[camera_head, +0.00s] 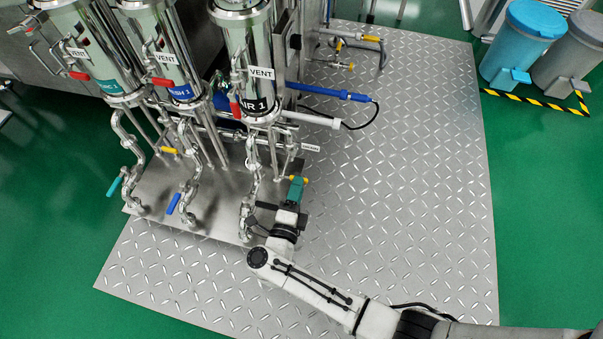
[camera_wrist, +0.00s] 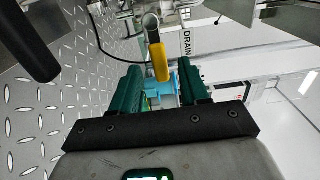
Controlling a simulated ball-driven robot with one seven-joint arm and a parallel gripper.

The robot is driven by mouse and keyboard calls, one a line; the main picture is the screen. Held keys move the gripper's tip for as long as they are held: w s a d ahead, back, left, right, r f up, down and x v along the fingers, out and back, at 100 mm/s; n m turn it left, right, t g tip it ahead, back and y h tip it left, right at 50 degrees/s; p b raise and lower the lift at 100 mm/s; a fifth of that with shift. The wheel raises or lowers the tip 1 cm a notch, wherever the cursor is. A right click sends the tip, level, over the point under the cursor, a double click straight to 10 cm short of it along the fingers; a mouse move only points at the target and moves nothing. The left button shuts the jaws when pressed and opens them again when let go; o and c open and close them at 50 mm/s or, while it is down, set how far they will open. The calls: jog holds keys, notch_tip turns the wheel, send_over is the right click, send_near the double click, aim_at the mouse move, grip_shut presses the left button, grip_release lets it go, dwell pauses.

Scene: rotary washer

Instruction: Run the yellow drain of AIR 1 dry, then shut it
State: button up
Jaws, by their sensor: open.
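The AIR 1 housing (camera_head: 240,45) is a steel cylinder with a black AIR 1 label, at top centre of the head view. Its yellow drain handle (camera_head: 300,180) shows below it, right beside the green fingers of my gripper (camera_head: 297,190). In the wrist view, the yellow handle (camera_wrist: 159,62) hangs from a steel pipe end, pointing down between the two green fingertips of my gripper (camera_wrist: 161,72). The fingers stand apart, with a gap on each side of the handle. Whether any water runs from the drain cannot be seen.
A DRAIN label (camera_wrist: 185,44) sits right of the pipe. Two more housings with VENT tags (camera_head: 163,57) stand left of AIR 1. Other yellow handles (camera_head: 168,150) are on nearby pipes. A blue hand tool (camera_head: 335,92) lies behind. The tread-plate floor (camera_head: 420,180) to the right is clear.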

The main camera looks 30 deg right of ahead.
jog(key=shift+b+x, duration=0.45)
jog(key=shift+x, duration=2.25)
jog(key=shift+c, duration=0.3)
grip_shut()
